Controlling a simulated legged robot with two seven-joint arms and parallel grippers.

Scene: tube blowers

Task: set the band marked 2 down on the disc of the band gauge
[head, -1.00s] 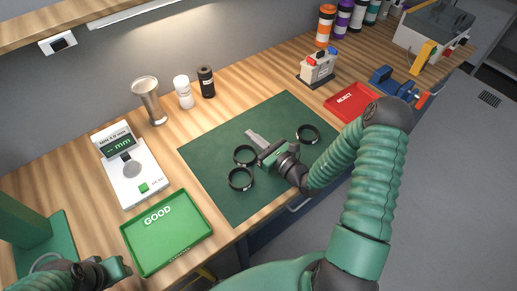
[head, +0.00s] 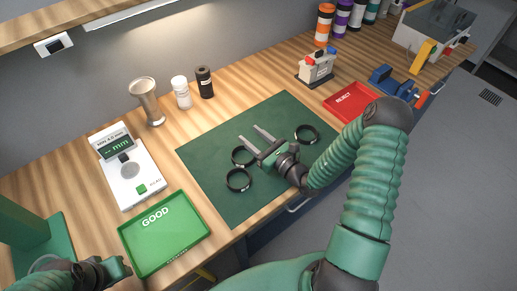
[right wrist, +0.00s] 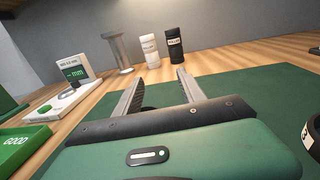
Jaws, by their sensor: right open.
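Three black bands lie on the green mat (head: 222,196): a middle band (head: 243,156), a near band (head: 238,180) and a right band (head: 307,134). I cannot read their numbers in the head view. The right wrist view has a band with a partly cut-off white label (right wrist: 309,138) at its right edge. My right gripper (head: 250,133) is open and empty over the mat, beside the middle band; a dark band shows partly behind its fingers (right wrist: 160,78). The white band gauge (head: 148,183) with its grey disc (head: 130,169) stands left; the disc is bare. My left gripper (head: 118,268) is at lower left.
A green GOOD tray (head: 165,233) lies in front of the gauge, and a red REJECT tray (head: 350,101) right of the mat. A metal cup (head: 146,103), a white bottle (head: 181,92) and a black bottle (head: 204,82) stand behind. The mat's far left part is clear.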

